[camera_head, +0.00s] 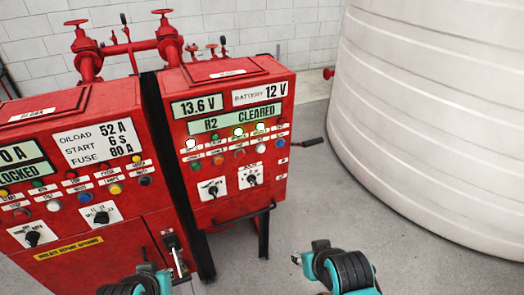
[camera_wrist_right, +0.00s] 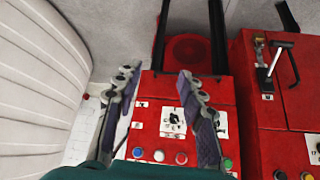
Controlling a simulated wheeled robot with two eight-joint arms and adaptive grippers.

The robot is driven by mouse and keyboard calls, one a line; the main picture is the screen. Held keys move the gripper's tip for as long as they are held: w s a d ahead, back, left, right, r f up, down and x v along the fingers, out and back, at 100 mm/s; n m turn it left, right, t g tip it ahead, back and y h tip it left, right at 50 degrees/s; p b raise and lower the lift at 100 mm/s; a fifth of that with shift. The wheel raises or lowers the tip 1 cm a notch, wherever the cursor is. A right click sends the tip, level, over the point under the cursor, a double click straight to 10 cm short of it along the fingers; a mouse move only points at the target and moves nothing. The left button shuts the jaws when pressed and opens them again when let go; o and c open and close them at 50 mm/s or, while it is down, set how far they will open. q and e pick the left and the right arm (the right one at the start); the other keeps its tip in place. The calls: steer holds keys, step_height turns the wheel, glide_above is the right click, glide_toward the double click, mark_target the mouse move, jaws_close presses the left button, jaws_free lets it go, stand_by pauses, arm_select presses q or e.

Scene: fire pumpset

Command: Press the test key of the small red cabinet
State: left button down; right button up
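The small red cabinet (camera_head: 225,115) stands in the middle of the head view, with a display reading "R2 CLEARED" (camera_head: 235,119). Below it are two rows of small coloured keys (camera_head: 238,153), several glowing white; their labels are too small to read, so I cannot tell which is the test key. In the right wrist view the cabinet (camera_wrist_right: 190,88) appears upside down, with keys (camera_wrist_right: 181,158) at the bottom. My right gripper (camera_wrist_right: 160,85) is open and empty, its fingers in front of the panel. My left gripper (camera_head: 148,274) is partly visible at the bottom edge, its opening unclear.
A larger red cabinet (camera_head: 75,185) stands at the left, with its own keys and knobs. A big white tank (camera_head: 440,110) fills the right. A dark handle (camera_head: 240,217) juts from the small cabinet's lower front. Grey floor (camera_head: 400,255) is clear at the right.

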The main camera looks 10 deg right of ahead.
jaws_close()
stand_by(1.1)
